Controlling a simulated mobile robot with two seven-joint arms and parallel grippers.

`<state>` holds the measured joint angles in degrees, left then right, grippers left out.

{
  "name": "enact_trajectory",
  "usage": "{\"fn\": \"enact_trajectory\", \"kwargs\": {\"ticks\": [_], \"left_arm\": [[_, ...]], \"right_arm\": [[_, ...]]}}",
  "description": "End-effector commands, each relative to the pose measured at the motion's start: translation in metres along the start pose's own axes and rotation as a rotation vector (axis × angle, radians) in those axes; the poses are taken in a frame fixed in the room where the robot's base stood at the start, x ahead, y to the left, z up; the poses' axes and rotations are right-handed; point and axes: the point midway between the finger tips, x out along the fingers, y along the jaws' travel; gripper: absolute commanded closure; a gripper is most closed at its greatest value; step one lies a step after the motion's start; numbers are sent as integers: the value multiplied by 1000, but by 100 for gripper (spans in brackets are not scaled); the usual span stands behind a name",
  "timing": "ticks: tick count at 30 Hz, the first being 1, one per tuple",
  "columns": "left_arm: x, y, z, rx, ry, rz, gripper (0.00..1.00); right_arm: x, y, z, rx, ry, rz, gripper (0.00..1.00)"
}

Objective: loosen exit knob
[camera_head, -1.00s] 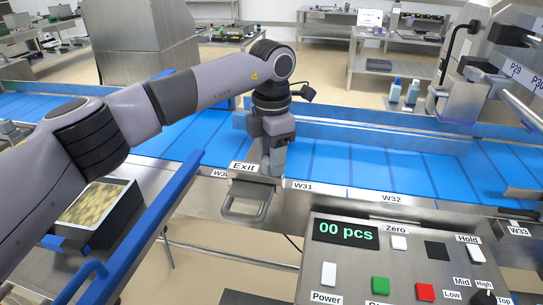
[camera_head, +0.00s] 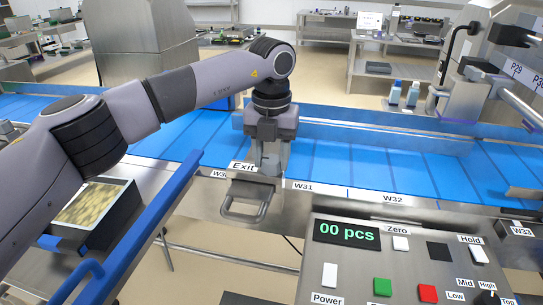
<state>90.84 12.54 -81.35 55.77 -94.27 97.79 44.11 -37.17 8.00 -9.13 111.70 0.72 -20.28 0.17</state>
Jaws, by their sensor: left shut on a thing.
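The Exit label (camera_head: 243,167) sits on the steel front edge of the conveyor, left of W31. My left gripper (camera_head: 270,168) points down right beside this label and is shut on the exit knob. The knob itself is hidden by the fingers. A steel loop handle (camera_head: 246,212) hangs on the front just below the gripper. My right gripper is not in view.
The blue conveyor belt (camera_head: 345,165) runs behind the gripper. A control panel (camera_head: 400,262) with a "00 pcs" display stands at front right. A food tray (camera_head: 93,206) lies at left beside a slanted blue rail (camera_head: 140,230).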

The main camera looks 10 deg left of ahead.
Motion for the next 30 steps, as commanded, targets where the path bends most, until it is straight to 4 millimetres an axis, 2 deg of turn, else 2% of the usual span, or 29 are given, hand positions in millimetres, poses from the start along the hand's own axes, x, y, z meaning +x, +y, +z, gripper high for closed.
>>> {"fn": "enact_trajectory", "kwargs": {"ticks": [12, 29, 30], "left_arm": [[-2, 0, 1, -194, -5, -1, 86], [-2, 0, 1, -221, -6, -1, 86], [-2, 0, 1, -221, -6, -1, 46]], "right_arm": [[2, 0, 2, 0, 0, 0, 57], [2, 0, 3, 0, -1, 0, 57], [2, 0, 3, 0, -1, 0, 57]]}}
